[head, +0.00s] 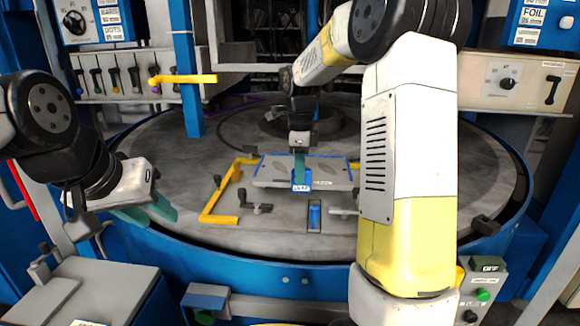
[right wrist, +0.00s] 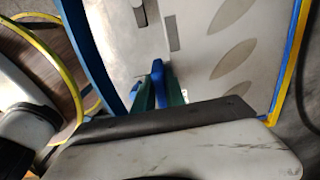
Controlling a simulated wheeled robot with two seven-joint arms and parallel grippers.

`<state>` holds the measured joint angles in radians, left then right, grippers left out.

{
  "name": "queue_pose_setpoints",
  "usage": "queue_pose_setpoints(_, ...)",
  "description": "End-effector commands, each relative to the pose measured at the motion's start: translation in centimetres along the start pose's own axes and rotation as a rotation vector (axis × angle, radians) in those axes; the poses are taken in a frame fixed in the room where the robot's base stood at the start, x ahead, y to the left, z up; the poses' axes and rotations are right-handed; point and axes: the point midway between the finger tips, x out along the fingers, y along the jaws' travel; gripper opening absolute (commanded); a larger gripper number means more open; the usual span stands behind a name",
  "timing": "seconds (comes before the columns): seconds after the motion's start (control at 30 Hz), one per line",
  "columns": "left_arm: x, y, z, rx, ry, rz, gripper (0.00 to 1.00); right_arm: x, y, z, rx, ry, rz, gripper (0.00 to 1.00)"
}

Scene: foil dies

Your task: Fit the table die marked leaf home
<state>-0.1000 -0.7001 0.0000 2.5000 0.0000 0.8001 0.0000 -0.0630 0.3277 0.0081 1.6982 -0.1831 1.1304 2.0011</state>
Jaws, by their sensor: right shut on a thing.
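The leaf die (head: 327,181) is a pale flat plate with leaf-shaped marks and blue edging, lying level over the round grey table. A blue grip with a label (head: 301,187) is at its front edge. My right gripper (head: 300,172) is shut on this blue grip; its teal fingers also pinch it in the right wrist view (right wrist: 157,90). The plate (right wrist: 205,60) fills much of that view. I cannot tell whether the plate touches the table. My left gripper (head: 146,212) is open and empty at the table's front left rim, well apart from the die.
Yellow guides (head: 207,205) stand left of and behind the plate. Small dark clamps (head: 257,208) and a blue piece in a slot (head: 314,217) lie in front of it. The round table (head: 170,160) is bare at left. A blue post (head: 187,90) rises behind.

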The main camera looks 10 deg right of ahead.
Motion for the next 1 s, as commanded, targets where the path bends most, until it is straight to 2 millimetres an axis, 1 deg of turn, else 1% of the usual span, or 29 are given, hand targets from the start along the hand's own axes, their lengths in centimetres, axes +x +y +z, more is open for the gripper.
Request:
queue_pose_setpoints(0.2,0.0,0.0,0.0,0.000,0.000,0.000,0.36,1.7,-0.1,0.1,-0.001,-0.001,-0.004,0.00)
queue_pose_setpoints(0.4,0.0,0.0,0.0,0.000,0.000,0.000,0.36,2.8,-0.1,0.1,-0.001,-0.001,-0.005,0.00)
queue_pose_setpoints(0.6,0.0,0.0,0.0,0.000,0.000,0.000,0.36,3.2,-0.1,0.1,-0.001,-0.002,-0.005,0.00)
queue_pose_setpoints(1.0,0.0,0.0,0.0,0.000,0.000,0.000,0.36,3.2,-0.1,0.1,-0.001,-0.002,-0.006,0.00)
